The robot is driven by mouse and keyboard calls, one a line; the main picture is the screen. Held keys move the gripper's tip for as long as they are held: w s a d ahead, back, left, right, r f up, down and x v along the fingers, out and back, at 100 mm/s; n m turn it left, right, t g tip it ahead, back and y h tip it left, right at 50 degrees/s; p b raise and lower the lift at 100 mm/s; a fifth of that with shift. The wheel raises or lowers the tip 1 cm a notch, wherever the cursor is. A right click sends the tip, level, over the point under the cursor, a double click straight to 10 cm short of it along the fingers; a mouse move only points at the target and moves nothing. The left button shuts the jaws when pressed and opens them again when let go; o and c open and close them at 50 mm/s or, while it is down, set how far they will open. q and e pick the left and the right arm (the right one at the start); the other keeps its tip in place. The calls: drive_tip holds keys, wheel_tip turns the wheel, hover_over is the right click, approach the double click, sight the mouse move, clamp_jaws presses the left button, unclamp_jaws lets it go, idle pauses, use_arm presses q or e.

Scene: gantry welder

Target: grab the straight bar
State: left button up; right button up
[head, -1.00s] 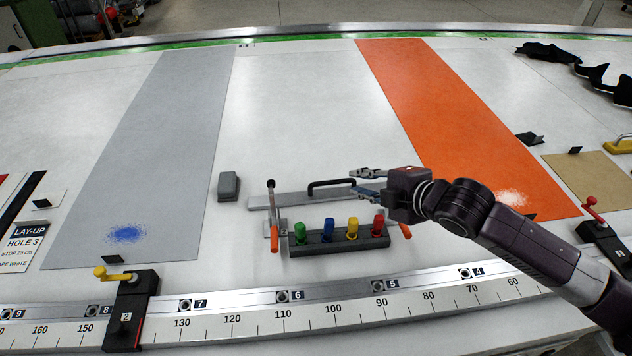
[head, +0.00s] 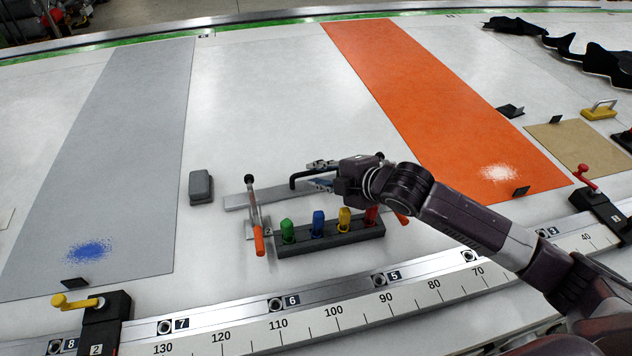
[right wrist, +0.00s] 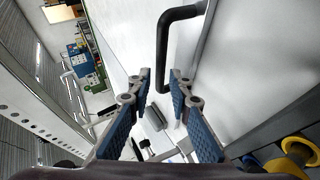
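The straight bar (head: 240,201) is a flat grey metal strip with a black loop handle (head: 293,180). It lies on the white table behind a dark holder, and its right part is hidden by my right arm. My right gripper (head: 312,174) comes in from the right over the handle's right part. In the right wrist view its blue-padded fingers (right wrist: 160,92) are apart, with nothing gripped. The black handle (right wrist: 163,50) shows just beyond the fingertips, roughly in line with the gap; I cannot tell whether it touches them. My left gripper is not in view.
A dark holder (head: 335,240) with green, blue, yellow and red knobs stands in front of the bar. An orange-handled clamp (head: 256,222) stands beside it. A grey block (head: 200,187) sits left. A numbered rail (head: 335,290) runs along the front.

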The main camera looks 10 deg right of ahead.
sight(309, 172)
drive_tip(key=x, duration=0.4)
drive_tip(key=shift+a+f+p, duration=0.1)
drive_tip(key=shift+p, duration=0.25)
drive_tip(key=shift+s, duration=0.1)
clamp_jaws()
